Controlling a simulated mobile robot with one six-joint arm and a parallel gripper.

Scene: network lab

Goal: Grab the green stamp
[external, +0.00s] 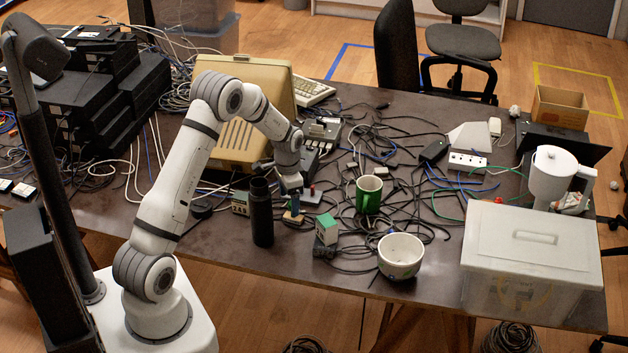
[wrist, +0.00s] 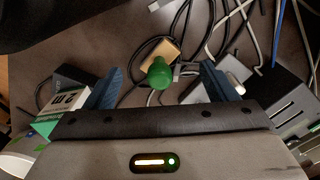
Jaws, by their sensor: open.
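The green stamp has a round green handle (wrist: 160,73) on a pale wooden base (wrist: 157,50) in the wrist view. It is between the two blue fingers of my gripper (wrist: 162,86), with a gap on either side. My gripper is open and holds nothing. In the external view my gripper (external: 292,203) points down over the table, right of the black bottle. The stamp's wooden base (external: 293,217) shows just below the fingers there; its green handle is mostly hidden by them.
A black bottle (external: 261,212) stands close left of my gripper. A red-handled stamp (external: 312,192) is close right. A green-and-white box (external: 326,232), a green mug (external: 368,195) and a white bowl (external: 400,257) stand farther right. Loose cables (external: 350,265) lie around.

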